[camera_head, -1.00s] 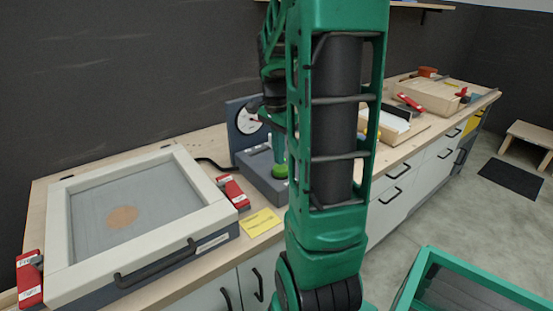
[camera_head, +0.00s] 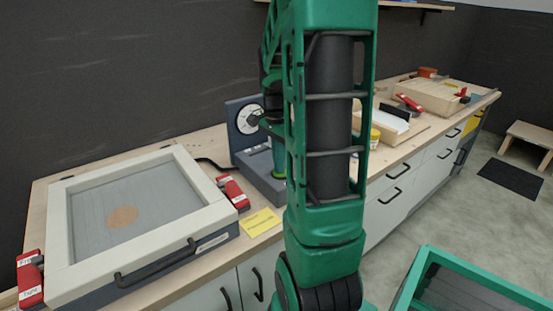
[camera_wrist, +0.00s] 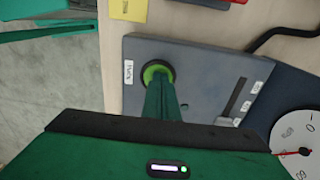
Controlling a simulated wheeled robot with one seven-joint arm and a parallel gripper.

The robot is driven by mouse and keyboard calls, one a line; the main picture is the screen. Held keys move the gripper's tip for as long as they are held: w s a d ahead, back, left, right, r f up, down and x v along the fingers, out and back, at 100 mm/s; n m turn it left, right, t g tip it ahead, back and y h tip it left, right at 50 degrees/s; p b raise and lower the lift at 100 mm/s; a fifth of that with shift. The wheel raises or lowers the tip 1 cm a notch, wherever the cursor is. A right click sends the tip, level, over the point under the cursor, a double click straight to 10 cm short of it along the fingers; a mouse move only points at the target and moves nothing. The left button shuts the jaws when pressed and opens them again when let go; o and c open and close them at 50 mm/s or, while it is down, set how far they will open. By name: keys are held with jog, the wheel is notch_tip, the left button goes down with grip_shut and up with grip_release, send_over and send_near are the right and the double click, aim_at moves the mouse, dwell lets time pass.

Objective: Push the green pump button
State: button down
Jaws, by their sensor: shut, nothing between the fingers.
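The green pump button (camera_wrist: 150,70) sits in a black ring on a grey pump box (camera_wrist: 195,75), beside a small white label. The box also shows in the head view (camera_head: 252,168), beside my arm. My gripper (camera_wrist: 160,82) is shut and empty. Its fingertips are over the button in the wrist view and cover part of it. They look to be at or very near its surface; I cannot tell whether they press it. In the head view my arm hides part of the box. A round white gauge (camera_head: 249,119) stands on a dark upright panel behind the box.
A pale framed box with a grey panel (camera_head: 90,220) and red clamps (camera_head: 233,192) lies left of the pump. A yellow note (camera_head: 260,222) lies in front. Wooden trays (camera_head: 430,97) stand farther right on the bench. A green-framed object (camera_head: 470,285) is at lower right.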

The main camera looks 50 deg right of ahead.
jog(key=shift+s+a+f, duration=0.1)
jog(key=shift+f, duration=0.05)
notch_tip(320, 180, up, 14)
jog(key=w, duration=0.1)
jog(key=shift+a, duration=0.15)
dwell(0.7)
jog(key=s+a+f+n, duration=0.4)
jog(key=s+a+n, duration=0.3)
jog(key=a, duration=0.1)
jog(key=s+a+f+n, duration=0.5)
jog(key=s+a+n, duration=0.2)
jog(key=s+a, duration=0.1)
jog(key=shift+f+y, duration=0.25)
jog(key=shift+y, duration=0.05)
jog(key=shift+s+d, duration=0.1)
